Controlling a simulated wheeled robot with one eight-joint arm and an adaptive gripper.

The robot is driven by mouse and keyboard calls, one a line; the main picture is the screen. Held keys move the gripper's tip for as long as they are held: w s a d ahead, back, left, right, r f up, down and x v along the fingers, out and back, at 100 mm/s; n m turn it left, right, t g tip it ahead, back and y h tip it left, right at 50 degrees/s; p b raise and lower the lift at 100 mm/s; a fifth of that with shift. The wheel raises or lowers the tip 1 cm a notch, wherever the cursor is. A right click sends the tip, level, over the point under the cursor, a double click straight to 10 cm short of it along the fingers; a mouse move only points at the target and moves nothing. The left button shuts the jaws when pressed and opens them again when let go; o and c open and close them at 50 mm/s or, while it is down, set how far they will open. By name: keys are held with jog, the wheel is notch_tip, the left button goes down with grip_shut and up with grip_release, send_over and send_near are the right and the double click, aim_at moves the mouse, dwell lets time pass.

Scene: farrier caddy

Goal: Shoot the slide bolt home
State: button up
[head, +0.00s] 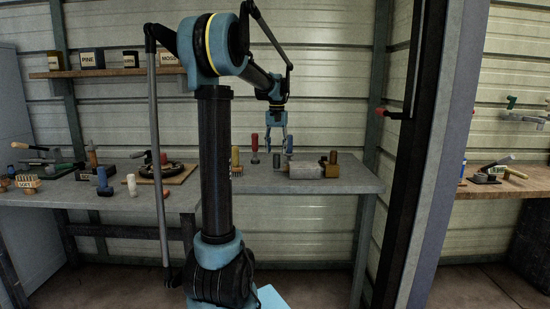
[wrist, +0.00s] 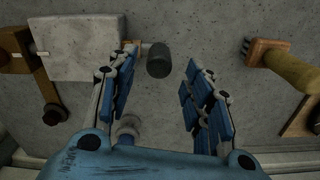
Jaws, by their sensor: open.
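My gripper (head: 277,146) hangs over the grey bench, fingers pointing down. In the wrist view my gripper (wrist: 161,62) is open, its two blue fingers apart. A dark rounded knob (wrist: 158,60) shows between the fingertips; I cannot tell whether either finger touches it. A short pale rod joins it to a pale grey block (wrist: 88,47), which also shows in the head view (head: 304,170). This looks like the slide bolt. On the far side a rod shows between the block and a wooden piece (wrist: 15,48), seen in the head view too (head: 331,168).
A blue-and-pale cylinder (wrist: 128,126) is near the left finger's base. A red-handled tool (head: 255,146) stands close by in the head view. Bare bench (head: 270,184) lies in front.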

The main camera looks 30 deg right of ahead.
aim_at(276, 155)
jog(key=shift+f, duration=1.9)
grip_shut()
